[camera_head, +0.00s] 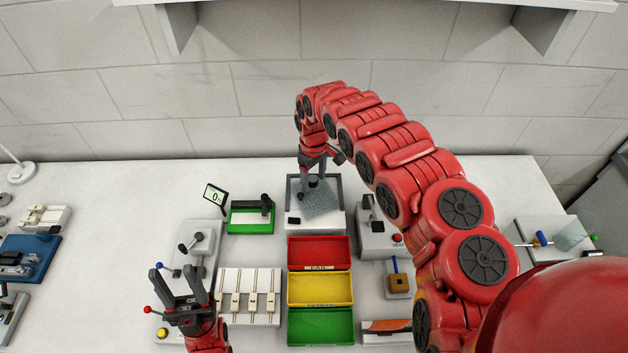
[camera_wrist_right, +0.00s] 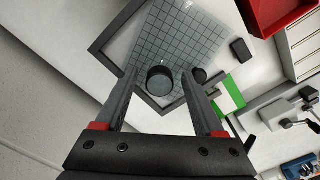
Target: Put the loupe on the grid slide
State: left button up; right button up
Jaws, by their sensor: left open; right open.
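The loupe, a short dark cylinder with a glassy top (camera_wrist_right: 160,80), shows between the two fingers of my right gripper (camera_wrist_right: 160,78) in the wrist view. The gripper is open, with a gap on both sides of the loupe. The grid slide (camera_wrist_right: 185,38), a grey plate with dark grid lines, lies by the loupe; the loupe overlaps its near edge in this view. Whether it rests on the slide or just off it, I cannot tell. In the head view the grid slide (camera_head: 322,207) lies below my right gripper (camera_head: 314,180). My left gripper (camera_head: 176,272) is open and empty at the lower left.
The slide lies in a grey-walled tray (camera_head: 335,224). A small black block (camera_head: 294,220) and a dark round knob (camera_wrist_right: 199,75) are close by. Red (camera_head: 319,250), yellow and green bins stand in front. A green-based device (camera_head: 250,222) is left, a lever unit (camera_head: 376,240) right.

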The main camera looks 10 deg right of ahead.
aim_at(315, 180)
notch_tip(315, 180, up, 4)
jog(key=shift+d+f+b, duration=0.1)
jog(key=shift+f+b, duration=0.1)
jog(key=shift+b, duration=0.65)
notch_tip(315, 180, up, 6)
jog(key=shift+f, duration=0.25)
jog(key=shift+r, duration=1)
jog(key=shift+s, duration=0.1)
